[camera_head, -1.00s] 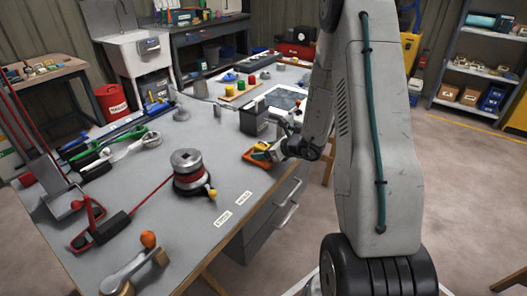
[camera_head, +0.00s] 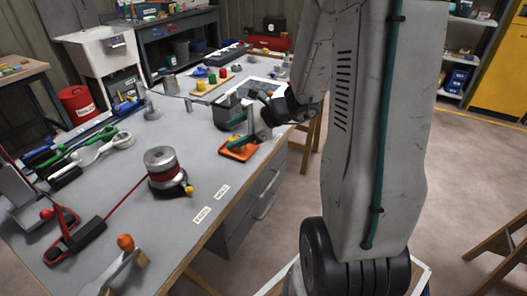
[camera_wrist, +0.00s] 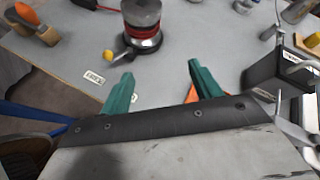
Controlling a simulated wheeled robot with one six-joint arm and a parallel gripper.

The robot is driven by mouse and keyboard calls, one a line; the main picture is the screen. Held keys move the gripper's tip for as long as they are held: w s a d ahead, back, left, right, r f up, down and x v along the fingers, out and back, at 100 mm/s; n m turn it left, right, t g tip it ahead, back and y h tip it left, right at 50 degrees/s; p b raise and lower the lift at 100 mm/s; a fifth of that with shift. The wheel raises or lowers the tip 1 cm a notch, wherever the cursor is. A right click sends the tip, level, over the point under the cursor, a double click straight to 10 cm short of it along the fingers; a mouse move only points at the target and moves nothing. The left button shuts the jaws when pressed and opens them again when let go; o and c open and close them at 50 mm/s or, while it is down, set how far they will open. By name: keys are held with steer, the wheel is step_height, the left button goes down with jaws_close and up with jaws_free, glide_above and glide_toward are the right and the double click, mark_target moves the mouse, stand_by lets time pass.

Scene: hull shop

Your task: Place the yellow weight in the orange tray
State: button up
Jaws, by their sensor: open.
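The orange tray (camera_head: 238,153) lies on the grey bench near its right edge in the head view, partly covered by a green finger. A bit of orange also shows behind the right finger in the wrist view. My gripper (camera_head: 240,131) is over the tray with its green fingers apart. In the wrist view my gripper (camera_wrist: 163,88) is open, with only bare bench between the fingers. I cannot make out a yellow weight in the tray.
A dark grey box (camera_head: 226,112) stands just behind the tray. A round winch-like device (camera_head: 162,168) with a red band and a yellow knob is to the left. Green and red pieces stand on the back board. Tools crowd the left edge. The front middle of the bench is clear.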

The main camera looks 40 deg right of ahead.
steer(key=s+a+r+n+g, duration=0.7)
steer(key=s+a+r+n, duration=0.1)
steer(key=s+a+n, duration=0.5)
steer(key=s+d+r+n+h, duration=0.2)
steer(key=s+r+n+h, duration=0.2)
steer(key=s+n+h, duration=0.4)
steer(key=s+n, duration=0.2)
steer(key=s, duration=0.1)
steer(key=shift+s+d+r+n, duration=0.15)
steer(key=shift+r+n, duration=0.1)
steer(key=shift+n, duration=0.05)
